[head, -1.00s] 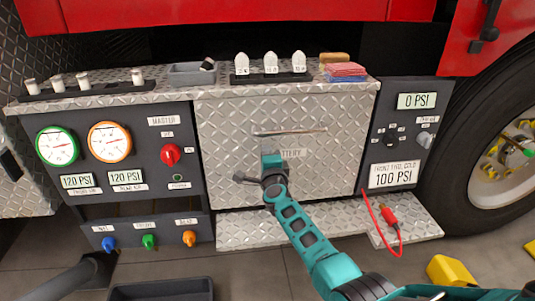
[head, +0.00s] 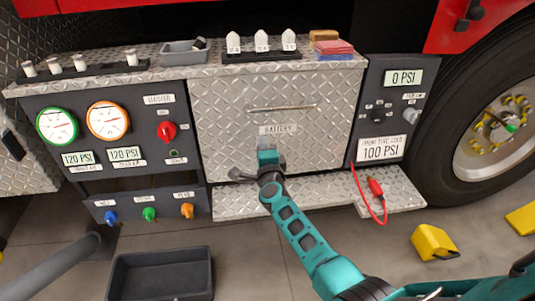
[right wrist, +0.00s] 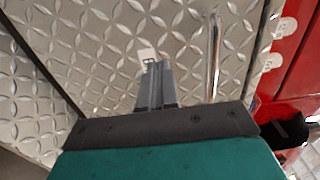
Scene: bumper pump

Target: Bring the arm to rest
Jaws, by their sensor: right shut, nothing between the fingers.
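My right arm is teal and comes in from the lower right in the head view. Its gripper (head: 267,148) is in front of the diamond-plate battery door (head: 225,115), just below the BATTERY label (head: 278,130). In the right wrist view the gripper's fingers (right wrist: 156,75) are together and empty, pointing along the diamond plate. The door's bar handle (right wrist: 214,55) is to the right of the fingers, apart from them. The door is shut in the head view. I cannot tell the exact gap between fingertips and door. My left gripper is not in view.
A gauge panel (head: 140,160) with a red master knob (head: 166,131) is on the left, a PSI panel (head: 384,125) on the right. A red clamp on a cable (head: 375,187) hangs over the lower step (head: 325,193). A black bin (head: 160,277) and yellow chock (head: 433,242) are on the floor.

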